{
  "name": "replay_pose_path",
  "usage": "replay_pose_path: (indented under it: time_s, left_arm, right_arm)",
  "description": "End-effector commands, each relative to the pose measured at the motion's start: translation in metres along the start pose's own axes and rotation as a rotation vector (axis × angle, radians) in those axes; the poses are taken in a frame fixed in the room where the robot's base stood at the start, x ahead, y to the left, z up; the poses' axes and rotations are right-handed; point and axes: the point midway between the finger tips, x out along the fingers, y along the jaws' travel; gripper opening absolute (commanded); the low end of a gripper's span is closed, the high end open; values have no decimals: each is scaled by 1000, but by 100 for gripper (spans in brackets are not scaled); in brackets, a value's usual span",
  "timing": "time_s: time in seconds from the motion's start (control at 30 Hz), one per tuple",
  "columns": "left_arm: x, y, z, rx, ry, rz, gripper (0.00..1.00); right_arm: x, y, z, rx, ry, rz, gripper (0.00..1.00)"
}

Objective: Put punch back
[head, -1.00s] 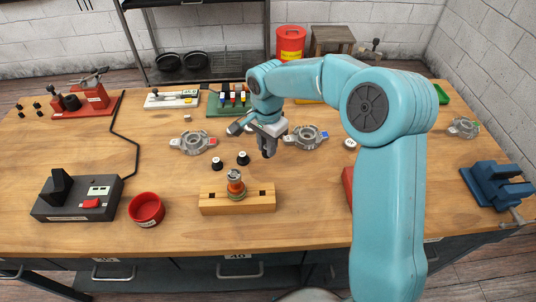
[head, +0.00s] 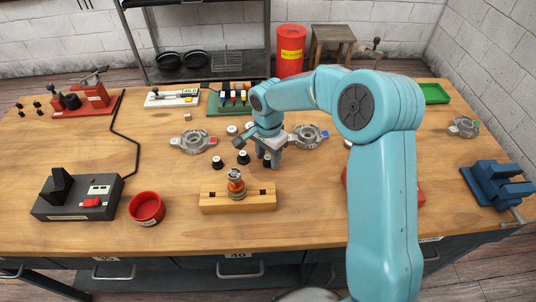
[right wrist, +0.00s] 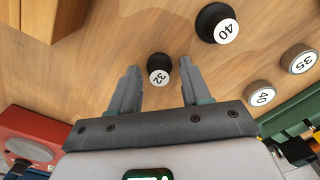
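I cannot tell for sure which thing is the punch. My right gripper (head: 269,160) is open, low over the middle of the table. A small black piece with a white top marked 32 (right wrist: 159,69) stands between its fingertips in the right wrist view, with gaps on both sides. It shows in the head view as a black piece (head: 267,162) beside the fingers. A larger black piece marked 40 (right wrist: 217,24) stands nearby, and another black piece (head: 217,163) is farther left. A green rack (head: 229,109) with coloured tools stands behind. My left gripper is out of view.
A wooden block (head: 210,199) holding a copper-coloured part is in front. Metal housings (head: 195,142) flank the gripper. A red bowl (head: 146,208) is front left, and a blue vise (head: 492,184) is right. A red box (head: 414,192) is partly behind my right arm.

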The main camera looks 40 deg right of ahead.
Motion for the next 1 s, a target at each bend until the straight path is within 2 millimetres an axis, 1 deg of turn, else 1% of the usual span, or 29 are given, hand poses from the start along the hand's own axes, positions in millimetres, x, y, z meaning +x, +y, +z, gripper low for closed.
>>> replay_pose_path:
  time_s: [0.13,0.17,0.27,0.37,0.5,0.6,0.7,0.83,1.0]
  left_arm:
    - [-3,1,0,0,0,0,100]
    - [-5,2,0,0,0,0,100]
    - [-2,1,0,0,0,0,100]
    - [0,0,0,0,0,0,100]
    - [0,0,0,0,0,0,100]
    - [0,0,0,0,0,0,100]
    - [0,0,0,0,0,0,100]
    - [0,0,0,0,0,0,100]
    - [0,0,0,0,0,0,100]
  right_arm:
    - [-3,0,0,0,0,0,47]
    - [-5,0,0,0,0,0,47]
    - [-16,-1,0,1,2,-3,47]
    - [-38,-1,0,0,3,-6,47]
    - [-72,-1,0,1,2,-5,47]
    - [-93,-1,0,-1,2,-4,47]
    - [-109,-1,0,0,1,-3,47]
    - [-121,0,0,0,0,-1,47]
    - [-124,0,0,0,0,-1,47]
